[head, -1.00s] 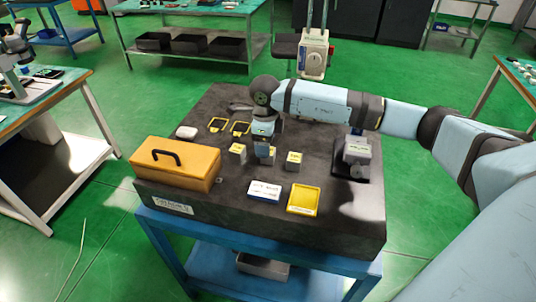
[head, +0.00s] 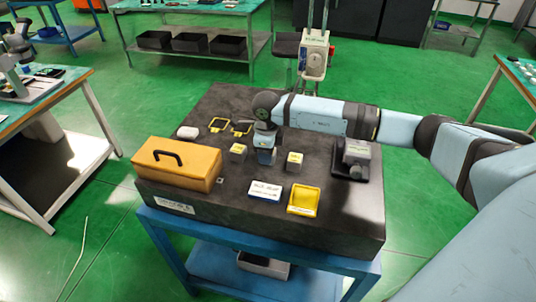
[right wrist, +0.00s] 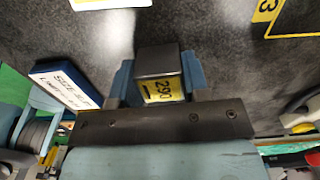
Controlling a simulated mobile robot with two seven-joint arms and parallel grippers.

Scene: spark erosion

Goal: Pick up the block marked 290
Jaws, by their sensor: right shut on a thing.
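The block marked 290 (right wrist: 160,80) is a dark block with a yellow label, seen in the right wrist view. My right gripper (right wrist: 158,85) is shut on it, with one blue finger on each side. In the head view the right gripper (head: 265,156) is low over the dark slab, and the block is mostly hidden by it. I cannot tell whether the block still touches the slab. Two other small blocks with yellow labels stand apart, one to the left (head: 238,151) and one to the right (head: 294,160). My left gripper is not in view.
The dark slab (head: 225,230) also bears an orange case (head: 190,172), a blue-and-white box (head: 265,190), a yellow tray (head: 303,200), yellow frames (head: 219,125), a white object (head: 187,132) and a grey device (head: 355,155) at the right.

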